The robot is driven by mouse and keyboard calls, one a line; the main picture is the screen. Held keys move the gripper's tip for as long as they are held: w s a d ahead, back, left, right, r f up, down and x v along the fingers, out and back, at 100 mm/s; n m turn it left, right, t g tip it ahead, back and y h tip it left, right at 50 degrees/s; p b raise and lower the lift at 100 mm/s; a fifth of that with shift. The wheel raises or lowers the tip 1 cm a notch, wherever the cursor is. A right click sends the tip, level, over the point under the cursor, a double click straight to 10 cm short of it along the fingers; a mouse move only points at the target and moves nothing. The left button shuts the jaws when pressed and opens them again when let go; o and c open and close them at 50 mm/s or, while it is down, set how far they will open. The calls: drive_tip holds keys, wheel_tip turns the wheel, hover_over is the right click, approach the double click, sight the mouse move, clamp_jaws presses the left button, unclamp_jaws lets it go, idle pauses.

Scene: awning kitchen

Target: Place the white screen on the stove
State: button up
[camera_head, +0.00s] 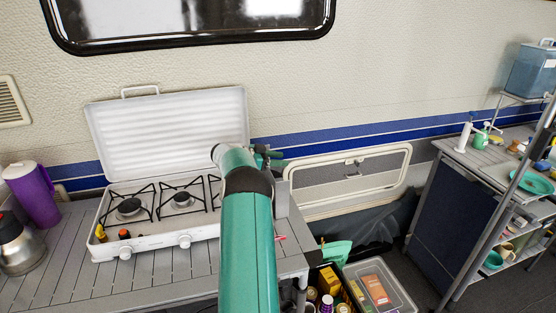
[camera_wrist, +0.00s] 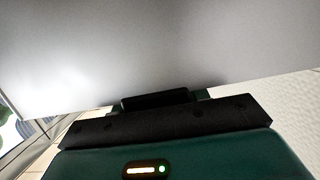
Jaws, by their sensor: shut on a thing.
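The white stove (camera_head: 160,240) stands on the slatted table, with two burners showing and knobs along its front. A white upright panel with a top handle (camera_head: 165,125) rises at its back. My gripper (camera_head: 265,155) is mostly hidden behind my arm, close to that panel's right edge. In the wrist view my gripper (camera_wrist: 155,98) is shut on the edge of a broad pale flat panel, the white screen (camera_wrist: 160,45), which fills the upper picture. I cannot tell whether it is the same panel as the upright one. My arm hides the stove's right end.
A purple jug (camera_head: 33,193) and a steel kettle (camera_head: 20,245) stand left of the stove. A crate of jars (camera_head: 328,290) and a clear box (camera_head: 380,285) lie low to the right. A shelf unit (camera_head: 475,160) stands far right, and the wall is close behind.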

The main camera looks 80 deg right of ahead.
drive_tip(key=o, duration=1.4)
drive_tip(key=v, duration=1.2)
